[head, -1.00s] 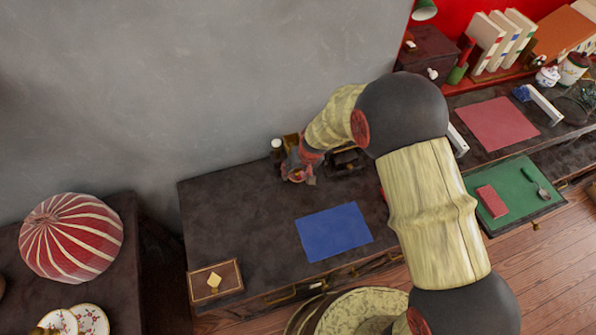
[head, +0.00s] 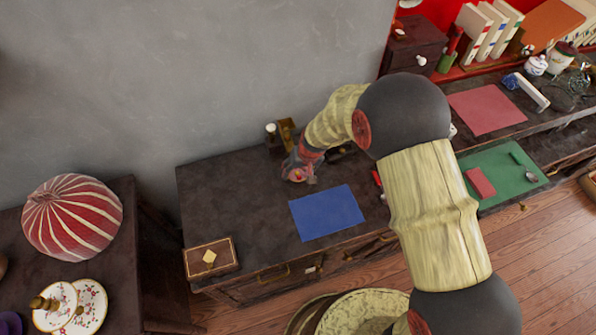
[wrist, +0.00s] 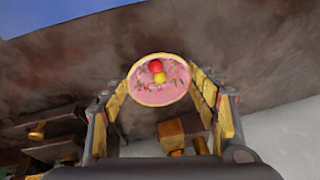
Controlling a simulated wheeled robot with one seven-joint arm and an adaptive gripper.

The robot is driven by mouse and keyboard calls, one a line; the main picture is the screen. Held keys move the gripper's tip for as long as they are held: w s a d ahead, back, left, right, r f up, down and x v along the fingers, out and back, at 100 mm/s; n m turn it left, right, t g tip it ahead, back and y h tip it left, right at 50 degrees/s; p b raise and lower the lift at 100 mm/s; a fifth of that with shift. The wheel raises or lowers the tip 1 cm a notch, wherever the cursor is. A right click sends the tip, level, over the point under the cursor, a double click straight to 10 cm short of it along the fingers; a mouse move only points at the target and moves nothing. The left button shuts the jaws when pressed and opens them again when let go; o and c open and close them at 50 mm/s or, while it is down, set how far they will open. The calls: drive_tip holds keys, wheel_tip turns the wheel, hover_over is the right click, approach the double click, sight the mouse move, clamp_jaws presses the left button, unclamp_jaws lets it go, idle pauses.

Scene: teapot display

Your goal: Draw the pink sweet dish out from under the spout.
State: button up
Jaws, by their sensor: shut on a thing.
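My gripper (head: 299,176) is shut on the dish (head: 296,175), over the dark table beyond the blue mat. A brass-coloured block-like thing (head: 287,132) stands behind my gripper near the wall, apart from the dish. My arm hides part of the table back there, and I cannot make out a spout.
The blue mat (head: 326,213) lies bare in front of my gripper. A small box (head: 210,257) sits at the table's front left corner. A white-topped dark thing (head: 271,134) stands near the wall. The table left of my gripper is clear.

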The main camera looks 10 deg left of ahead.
sight(304, 179)
drive_tip(key=o, duration=1.2)
drive_tip(key=v, duration=1.2)
